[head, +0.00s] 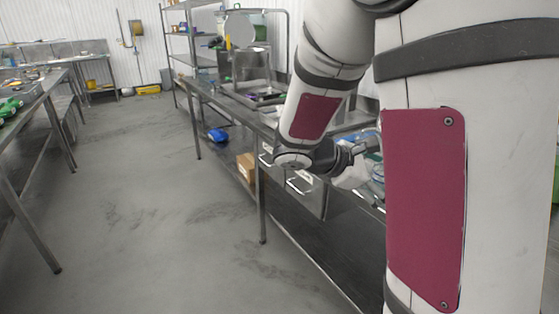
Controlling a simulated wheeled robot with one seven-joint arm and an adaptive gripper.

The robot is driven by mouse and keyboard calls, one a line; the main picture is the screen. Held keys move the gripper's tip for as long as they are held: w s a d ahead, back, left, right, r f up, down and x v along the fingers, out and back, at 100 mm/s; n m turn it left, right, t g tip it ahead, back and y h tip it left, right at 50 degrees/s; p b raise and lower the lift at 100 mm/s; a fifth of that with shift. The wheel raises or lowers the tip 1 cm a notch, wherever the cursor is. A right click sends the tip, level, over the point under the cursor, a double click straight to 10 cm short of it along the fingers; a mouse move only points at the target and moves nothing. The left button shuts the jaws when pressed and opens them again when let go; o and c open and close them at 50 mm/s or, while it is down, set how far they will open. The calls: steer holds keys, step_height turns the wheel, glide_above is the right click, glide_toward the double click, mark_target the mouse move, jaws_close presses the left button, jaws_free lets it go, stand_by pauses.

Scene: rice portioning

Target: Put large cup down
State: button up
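My arm reaches from the right of the head view over the steel counter, and my gripper (366,146) is at its end, partly hidden by my own arm. Its fingers are too small and covered to tell whether they are open or shut. A pale, whitish object (350,176) shows just beside the gripper; I cannot tell whether it is the large cup or whether it is held. Clear bluish items (375,166) show next to it, partly behind my upper arm. I cannot make out the large cup for certain.
The steel counter (211,95) runs along the right, with a sink area and a drawer (304,192). A cardboard box (246,166) and a blue item (217,135) are on its lower shelf. Another table (26,97) stands left. The floor (140,200) between is clear.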

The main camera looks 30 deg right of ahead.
steer(key=w+d+f+n+t+h+b, duration=0.5)
steer(key=w+f+n, duration=0.35)
steer(key=w, duration=0.45)
steer(key=shift+g+h, duration=0.3)
steer(key=shift+g, duration=0.4)
steer(key=d, duration=0.9)
steer(key=shift+w+r, duration=0.15)
steer(key=shift+w, duration=0.15)
steer(key=shift+n, duration=0.25)
steer(key=shift+d+r+b, duration=0.2)
steer(key=shift+d+b, duration=0.05)
steer(key=shift+d, duration=1.1)
steer(key=shift+d+r+b, duration=0.2)
steer(key=shift+d+b, duration=0.05)
steer(key=shift+d, duration=1.1)
steer(key=c, duration=1.3)
